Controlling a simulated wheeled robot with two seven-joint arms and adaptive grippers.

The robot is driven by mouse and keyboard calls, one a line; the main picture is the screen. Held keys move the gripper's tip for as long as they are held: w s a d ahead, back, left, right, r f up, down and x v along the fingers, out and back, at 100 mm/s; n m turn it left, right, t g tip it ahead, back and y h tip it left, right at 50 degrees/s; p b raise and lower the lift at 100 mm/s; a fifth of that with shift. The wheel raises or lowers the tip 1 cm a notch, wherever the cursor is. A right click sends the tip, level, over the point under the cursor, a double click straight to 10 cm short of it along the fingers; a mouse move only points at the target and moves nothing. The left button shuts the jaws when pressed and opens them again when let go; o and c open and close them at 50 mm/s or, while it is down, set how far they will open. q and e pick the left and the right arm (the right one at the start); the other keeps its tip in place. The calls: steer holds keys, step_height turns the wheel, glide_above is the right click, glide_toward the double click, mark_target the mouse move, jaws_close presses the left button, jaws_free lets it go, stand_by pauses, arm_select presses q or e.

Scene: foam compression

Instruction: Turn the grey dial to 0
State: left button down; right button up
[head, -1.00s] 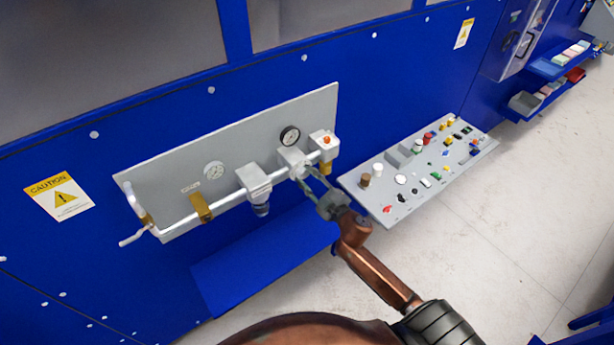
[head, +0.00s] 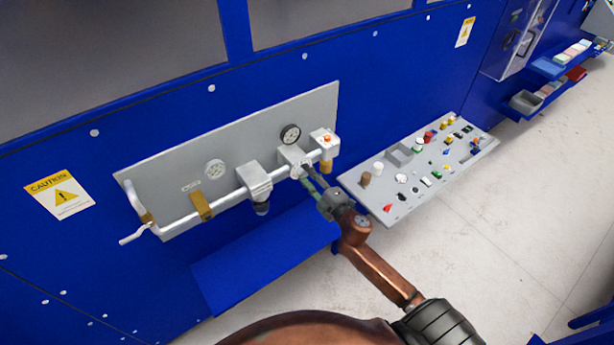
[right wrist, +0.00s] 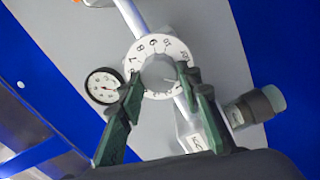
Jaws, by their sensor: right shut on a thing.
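The grey dial (right wrist: 158,72) sits in a white ring printed with black numbers, in the right wrist view. In the head view the dial (head: 297,172) is small and partly hidden by my fingers. My right gripper (right wrist: 163,80) is shut on the dial, one dark green finger on each side. It also shows in the head view (head: 307,178), reaching up from the lower right. The number the dial points to cannot be read clearly. My left gripper is not in view.
A black-rimmed gauge (head: 290,134) is just above the dial, and a block with an orange button (head: 327,140) is to its right. A pipe (head: 222,202) runs along the grey panel (head: 160,180). A control board (head: 400,215) with several knobs lies at right.

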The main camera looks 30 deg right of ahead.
steer(key=o, duration=1.2)
steer(key=shift+c, duration=0.2)
steer(key=s+d, duration=0.1)
steer(key=s, duration=1.1)
steer(key=shift+f, duration=0.1)
